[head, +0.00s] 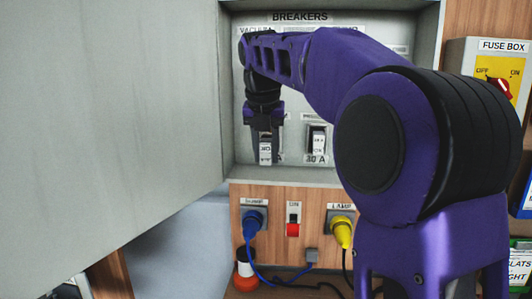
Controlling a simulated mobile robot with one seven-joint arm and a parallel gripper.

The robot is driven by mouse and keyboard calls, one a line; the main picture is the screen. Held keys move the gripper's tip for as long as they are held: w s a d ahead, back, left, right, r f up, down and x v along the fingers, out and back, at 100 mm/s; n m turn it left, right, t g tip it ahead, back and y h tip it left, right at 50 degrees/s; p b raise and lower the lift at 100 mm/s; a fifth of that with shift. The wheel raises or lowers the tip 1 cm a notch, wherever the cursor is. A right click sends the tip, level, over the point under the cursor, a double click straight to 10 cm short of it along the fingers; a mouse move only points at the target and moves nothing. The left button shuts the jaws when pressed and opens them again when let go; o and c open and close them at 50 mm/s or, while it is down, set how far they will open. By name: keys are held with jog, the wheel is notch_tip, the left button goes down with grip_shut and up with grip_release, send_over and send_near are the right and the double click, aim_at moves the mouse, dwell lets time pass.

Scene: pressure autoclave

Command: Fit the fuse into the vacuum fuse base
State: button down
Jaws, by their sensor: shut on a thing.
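My gripper (265,153) points down inside the breakers cabinet at its lower left. It is shut on a small pale piece with dark lettering (265,149), which I take to be the fuse. The fuse is upright between the dark fingers, in front of the cabinet's back panel. Whether it touches a base behind it cannot be told. The label starting "VACUU" (256,30) shows at the upper left of the panel. The vacuum fuse base cannot be made out; my gripper and arm hide much of the panel.
The large grey cabinet door (110,110) stands open at left. Below are a blue plug (253,222), a red switch (293,229) and a yellow plug (342,231). A fuse box (501,68) hangs at right.

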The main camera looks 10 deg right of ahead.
aim_at(268, 137)
jog(key=shift+s, duration=0.15)
jog(key=shift+r+p, duration=0.25)
jog(key=shift+p, duration=0.4)
jog(key=shift+w+d+p, duration=0.1)
jog(key=shift+w+p, duration=0.25)
jog(key=shift+w+d+f+p, duration=0.1)
jog(key=shift+w+d+p, duration=0.1)
jog(key=shift+w+p, duration=0.35)
jog(key=shift+w+d+f+p, duration=0.1)
jog(key=shift+w+d+p, duration=0.15)
jog(key=shift+w, duration=0.45)
jog(key=shift+w+d, duration=0.2)
jog(key=shift+w, duration=0.4)
jog(key=shift+w+d, duration=0.15)
jog(key=shift+w, duration=0.4)
jog(key=shift+w+d, duration=0.2)
jog(key=shift+w, duration=0.4)
jog(key=shift+w+d, duration=0.15)
jog(key=shift+w, duration=0.4)
jog(key=shift+r, duration=0.1)
jog(key=shift+c, duration=2.3)
grip_release()
